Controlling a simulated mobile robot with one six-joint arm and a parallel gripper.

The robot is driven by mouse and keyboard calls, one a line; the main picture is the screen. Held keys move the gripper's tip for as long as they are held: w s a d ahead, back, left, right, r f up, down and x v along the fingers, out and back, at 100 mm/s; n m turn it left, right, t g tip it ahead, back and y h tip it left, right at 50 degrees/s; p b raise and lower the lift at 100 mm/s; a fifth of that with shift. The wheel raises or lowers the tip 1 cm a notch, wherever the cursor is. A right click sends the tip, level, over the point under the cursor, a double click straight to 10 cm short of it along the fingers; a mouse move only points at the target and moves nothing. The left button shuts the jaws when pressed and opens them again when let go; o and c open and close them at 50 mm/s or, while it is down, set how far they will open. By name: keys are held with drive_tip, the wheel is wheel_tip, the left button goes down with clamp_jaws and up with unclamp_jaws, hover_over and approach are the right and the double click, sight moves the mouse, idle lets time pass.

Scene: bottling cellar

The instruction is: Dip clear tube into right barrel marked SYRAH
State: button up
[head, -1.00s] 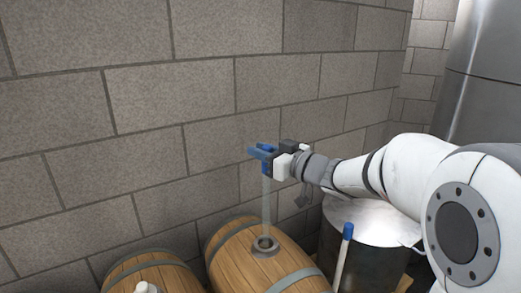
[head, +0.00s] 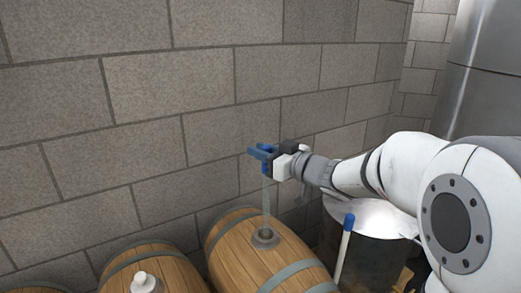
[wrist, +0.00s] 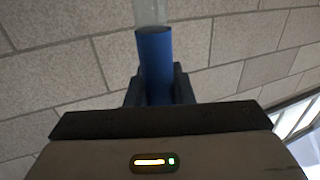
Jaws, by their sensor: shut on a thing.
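My gripper (head: 262,155) is shut on the blue handle (wrist: 156,62) of the clear tube (head: 266,205). The tube hangs upright below the gripper. Its clear part also shows at the top of the wrist view (wrist: 150,12). Its lower end meets the dark open bung hole (head: 265,238) of the right wooden barrel (head: 238,257); I cannot tell how deep it reaches. No SYRAH marking is readable in either view.
Another barrel (head: 180,268) with a white bung (head: 143,283) stands to the left, and a third edge shows at lower left. A white rod with a blue top (head: 346,240) stands upright before a steel drum (head: 375,215). The block wall is close behind.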

drive_tip(key=b, duration=0.3)
hover_over(270, 194)
drive_tip(key=x, duration=0.3)
drive_tip(key=shift+d+f, duration=0.1)
drive_tip(key=shift+f, duration=2.1)
drive_tip(key=shift+f+b, duration=2.5)
drive_tip(key=shift+f, duration=1.15)
drive_tip(key=shift+r, duration=0.1)
